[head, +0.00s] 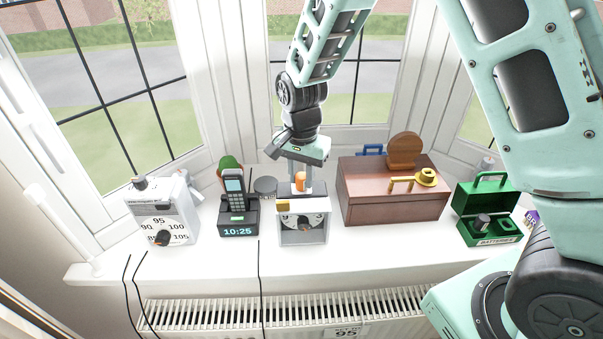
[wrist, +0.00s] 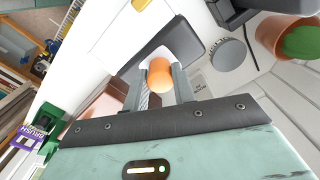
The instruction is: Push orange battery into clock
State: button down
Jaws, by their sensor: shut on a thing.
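The orange battery (head: 300,181) is held upright between the two fingers of my gripper (head: 301,188). In the wrist view the battery (wrist: 160,75) shows end-on between the fingertips of my gripper (wrist: 160,82). The white clock (head: 320,208) with a dark dial stands on the sill, directly below and in front of the battery. A dark grey panel (wrist: 187,47) lies at the clock's top rear, beside a pale area behind the battery. The battery's lower end is hidden, so I cannot tell whether it is inside the clock.
A phone on a dock (head: 238,218) and a white dial box (head: 177,222) stand left. A brown wooden box (head: 385,201) stands close on the right. A green battery case (head: 477,207) holds a dark battery (head: 481,222). The sill's front strip is clear.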

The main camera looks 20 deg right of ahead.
aim_at(302, 176)
jog(key=c, duration=1.1)
grip_release()
jog(key=shift+o, duration=0.2)
notch_tip(302, 176, up, 17)
jog(key=b, duration=0.3)
jog(key=shift+r, duration=0.2)
jog(key=s+a+f+n+b, duration=0.1)
jog(key=s+f+n, duration=0.3)
jog(key=s, duration=0.5)
jog(key=s+a+f+n+b, duration=0.1)
jog(key=s+a+f+n, duration=0.2)
jog(key=s+n, duration=0.4)
jog(key=s+a+f+n+b, duration=0.1)
jog(key=s+f+n, duration=0.4)
jog(key=s, duration=0.5)
jog(key=shift+s+a+n+y, duration=0.3)
jog(key=shift+s+a+n, duration=0.1)
jog(key=shift+a+n, duration=0.25)
